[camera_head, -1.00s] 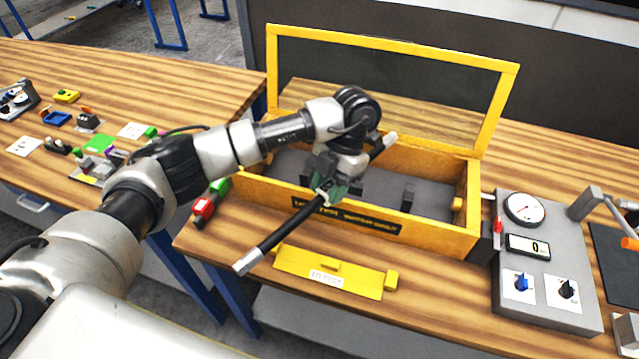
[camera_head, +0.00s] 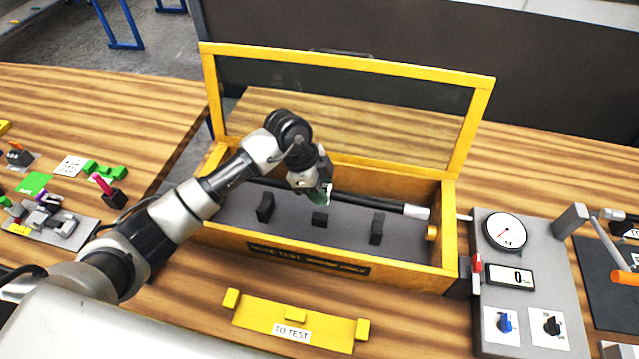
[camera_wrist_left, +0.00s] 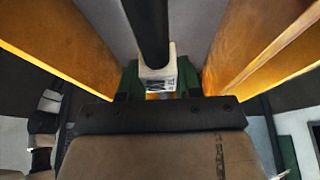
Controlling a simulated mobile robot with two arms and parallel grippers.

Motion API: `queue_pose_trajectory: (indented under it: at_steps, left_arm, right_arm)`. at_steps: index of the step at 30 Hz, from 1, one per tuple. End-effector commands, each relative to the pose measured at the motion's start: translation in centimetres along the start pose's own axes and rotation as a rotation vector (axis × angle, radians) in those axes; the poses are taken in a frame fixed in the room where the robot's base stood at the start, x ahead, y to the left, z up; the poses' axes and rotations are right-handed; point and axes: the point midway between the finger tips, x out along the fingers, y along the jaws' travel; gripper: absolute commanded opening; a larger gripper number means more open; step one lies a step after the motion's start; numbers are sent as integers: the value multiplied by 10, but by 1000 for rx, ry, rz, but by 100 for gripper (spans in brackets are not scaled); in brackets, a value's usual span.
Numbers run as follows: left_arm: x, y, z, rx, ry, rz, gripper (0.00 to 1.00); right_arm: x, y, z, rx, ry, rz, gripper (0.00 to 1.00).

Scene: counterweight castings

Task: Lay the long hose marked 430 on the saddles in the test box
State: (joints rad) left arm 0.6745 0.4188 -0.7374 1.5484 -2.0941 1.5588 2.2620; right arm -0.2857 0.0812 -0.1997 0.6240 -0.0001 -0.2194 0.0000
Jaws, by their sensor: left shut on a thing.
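The hose (camera_head: 368,204) is black with a pale end fitting (camera_head: 417,212). It lies lengthwise over the yellow-framed test box (camera_head: 449,225), towards the back wall. Several dark saddles stand on the grey floor, including the left (camera_head: 264,207), middle (camera_head: 319,219) and right (camera_head: 377,228) ones. The hose appears behind or above them; I cannot tell whether it touches any. My left gripper (camera_head: 321,196) is shut on the hose near its middle. In the left wrist view, a white tag (camera_wrist_left: 158,76) with unreadable marking sits on the hose between the green fingers. My right gripper is not in view.
The box's framed lid (camera_head: 345,67) stands open at the back. A yellow "TO TEST" holder (camera_head: 290,318) lies empty in front. A gauge panel (camera_head: 515,270) stands close to the box's right end. Small parts crowd the left table.

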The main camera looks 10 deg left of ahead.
Motion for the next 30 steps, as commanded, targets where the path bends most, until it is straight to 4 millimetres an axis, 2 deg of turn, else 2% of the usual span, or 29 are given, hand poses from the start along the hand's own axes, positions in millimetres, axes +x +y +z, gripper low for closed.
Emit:
queue_pose_trajectory:
  at_steps: [3, 5, 12, 14, 18, 24, 30]
  left_arm:
    - [0, 0, 0, -19, 1, -10, 13]
    - [0, 0, 0, -20, 1, -11, 13]
    - [0, 0, 0, -18, 2, -9, 13]
    - [0, 0, -1, -18, 4, -9, 13]
    - [-2, 0, -2, -20, 17, -9, 13]
    - [15, 0, 6, -19, 15, -8, 13]
    - [34, 0, 13, -19, 15, -8, 13]
  right_arm:
    - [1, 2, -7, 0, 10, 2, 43]
    - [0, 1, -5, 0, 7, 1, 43]
    - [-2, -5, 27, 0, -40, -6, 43]
    - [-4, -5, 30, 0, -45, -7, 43]
    - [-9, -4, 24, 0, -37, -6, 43]
    - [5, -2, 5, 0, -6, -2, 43]
    - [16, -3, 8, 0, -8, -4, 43]
